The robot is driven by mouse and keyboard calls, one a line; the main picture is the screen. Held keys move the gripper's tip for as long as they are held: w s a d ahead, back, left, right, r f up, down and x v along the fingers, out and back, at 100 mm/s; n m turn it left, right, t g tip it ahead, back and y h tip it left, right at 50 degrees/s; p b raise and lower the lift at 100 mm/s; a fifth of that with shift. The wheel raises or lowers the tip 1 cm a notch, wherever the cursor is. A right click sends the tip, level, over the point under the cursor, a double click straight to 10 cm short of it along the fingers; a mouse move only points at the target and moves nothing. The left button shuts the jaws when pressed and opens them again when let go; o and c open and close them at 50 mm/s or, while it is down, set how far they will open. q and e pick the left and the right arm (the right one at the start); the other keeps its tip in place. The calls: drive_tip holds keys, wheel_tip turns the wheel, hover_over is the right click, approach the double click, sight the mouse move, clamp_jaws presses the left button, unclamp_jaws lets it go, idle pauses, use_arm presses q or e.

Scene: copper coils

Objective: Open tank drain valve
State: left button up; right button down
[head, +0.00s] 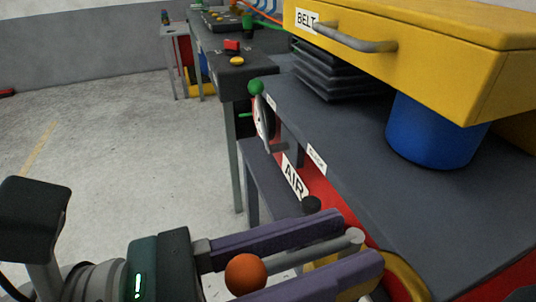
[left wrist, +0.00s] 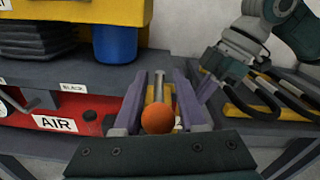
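The drain valve handle is a grey rod (head: 312,252) with an orange ball knob (head: 246,274) at its near end. It also shows in the left wrist view, with the knob (left wrist: 158,118) low between the fingers. My left gripper (head: 360,243) is open, with one purple finger on each side of the rod. I see a gap beside the rod, so the fingers do not look closed on it. The red tank (left wrist: 75,112) carries an AIR label; its valve body is mostly hidden. My right gripper (left wrist: 207,90) shows partly in the left wrist view; its opening is unclear.
A grey bench top (head: 400,190) lies just above the tank, with a yellow BELT drawer (head: 440,65) and a blue cylinder (head: 430,130) over it.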

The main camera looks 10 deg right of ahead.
use_arm(q)
drive_tip(key=s+a+b, duration=0.1)
drive_tip(key=a, duration=0.9)
drive_tip(key=shift+s+b, duration=0.15)
drive_tip(key=shift+b, duration=0.15)
